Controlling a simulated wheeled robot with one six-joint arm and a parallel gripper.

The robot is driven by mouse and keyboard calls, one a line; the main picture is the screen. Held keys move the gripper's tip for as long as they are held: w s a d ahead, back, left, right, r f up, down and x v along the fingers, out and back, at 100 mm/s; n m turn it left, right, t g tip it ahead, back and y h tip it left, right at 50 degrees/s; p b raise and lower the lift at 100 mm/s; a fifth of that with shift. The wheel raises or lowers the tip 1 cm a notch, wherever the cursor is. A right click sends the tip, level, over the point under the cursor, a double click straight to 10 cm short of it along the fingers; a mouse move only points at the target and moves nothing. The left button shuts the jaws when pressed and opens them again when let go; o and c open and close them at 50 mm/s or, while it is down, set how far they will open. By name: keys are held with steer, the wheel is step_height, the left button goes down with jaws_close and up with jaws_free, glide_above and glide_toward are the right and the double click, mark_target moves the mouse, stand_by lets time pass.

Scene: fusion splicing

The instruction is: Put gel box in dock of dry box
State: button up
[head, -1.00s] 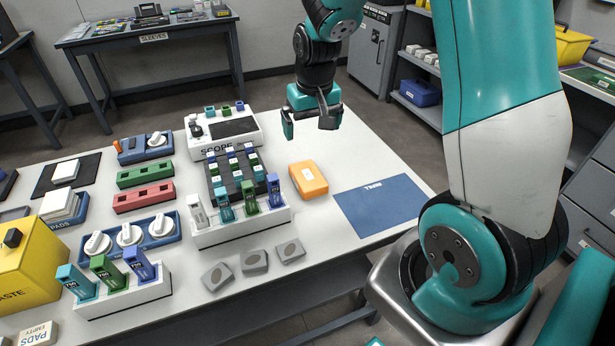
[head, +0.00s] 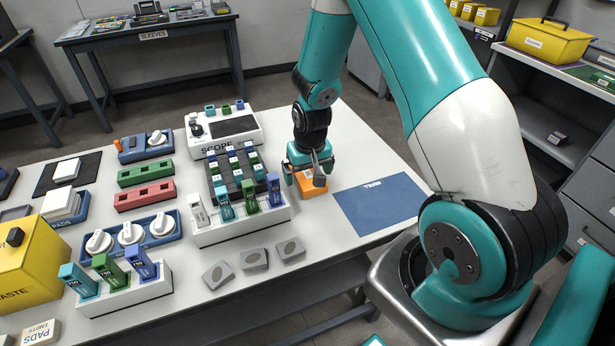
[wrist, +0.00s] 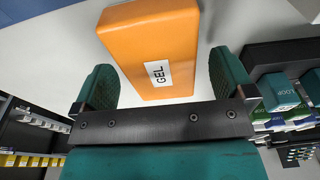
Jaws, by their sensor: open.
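The orange gel box (head: 313,186) lies on the white table, left of the blue mat. In the wrist view the box (wrist: 140,35) shows its white "GEL" label. My gripper (head: 309,178) is low over the box. Its green fingers stand apart on either side of the box in the wrist view (wrist: 164,85), with gaps between fingers and box. The gripper hides part of the box in the head view. I cannot read a dry box label; a yellow box with a handle (head: 546,38) stands on the right shelf, and I cannot tell if it is the dry box.
The blue mat (head: 383,205) is bare. Left of the gel box stand a white rack (head: 245,228) of coloured holders and a dark block tray (head: 240,185). Grey blocks (head: 254,260) lie in front. A yellow waste bin (head: 30,262) stands far left.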

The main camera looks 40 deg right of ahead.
steer(key=c, duration=1.2)
